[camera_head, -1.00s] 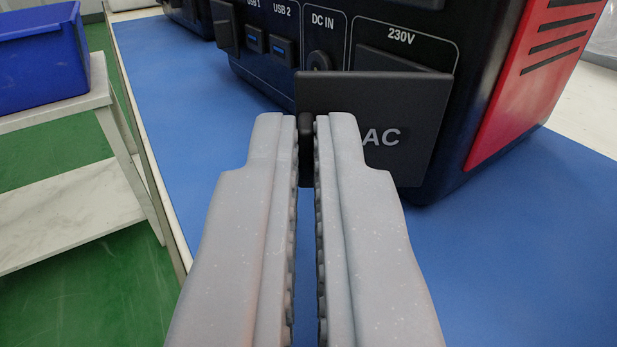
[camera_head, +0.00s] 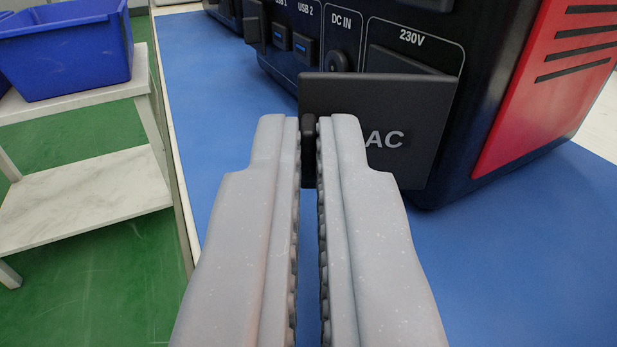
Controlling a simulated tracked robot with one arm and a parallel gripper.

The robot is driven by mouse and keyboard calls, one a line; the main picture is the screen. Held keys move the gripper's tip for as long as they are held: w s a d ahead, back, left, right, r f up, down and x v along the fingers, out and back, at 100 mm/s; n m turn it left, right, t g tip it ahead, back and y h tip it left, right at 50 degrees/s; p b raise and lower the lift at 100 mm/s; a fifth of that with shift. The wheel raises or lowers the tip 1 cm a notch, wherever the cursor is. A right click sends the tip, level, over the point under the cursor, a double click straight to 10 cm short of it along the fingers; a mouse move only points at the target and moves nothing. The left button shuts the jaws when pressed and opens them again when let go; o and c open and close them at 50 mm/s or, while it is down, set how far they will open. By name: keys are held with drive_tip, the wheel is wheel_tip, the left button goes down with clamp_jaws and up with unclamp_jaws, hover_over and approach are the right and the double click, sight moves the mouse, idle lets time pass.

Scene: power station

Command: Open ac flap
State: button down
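The AC flap (camera_head: 418,108) is a dark square panel marked "AC" on the front of the black and red power station (camera_head: 478,60). It stands out from the front face at an angle, its left part away from the 230V recess (camera_head: 405,58), of which the upper part shows above it. My gripper (camera_head: 309,125) points at the flap's left part.
The power station stands on a blue mat (camera_head: 210,110). To the left of the flap are the DC IN socket (camera_head: 340,62) and USB ports (camera_head: 290,42). A blue bin (camera_head: 65,55) sits on a white shelf unit (camera_head: 80,205) at the left. The mat near my gripper is clear.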

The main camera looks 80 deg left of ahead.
drive_tip(key=shift+r, duration=0.1)
idle(0.7)
drive_tip(key=c, duration=1.6)
unclamp_jaws()
drive_tip(key=shift+d, duration=0.15)
drive_tip(key=d+b, duration=0.1)
drive_tip(key=d, duration=0.3)
drive_tip(key=s+d+b, duration=0.1)
drive_tip(key=d+b, duration=0.1)
drive_tip(key=d, duration=0.1)
drive_tip(key=d+b, duration=0.2)
drive_tip(key=d, duration=0.2)
drive_tip(key=shift+s+d, duration=0.3)
drive_tip(key=shift+s, duration=0.05)
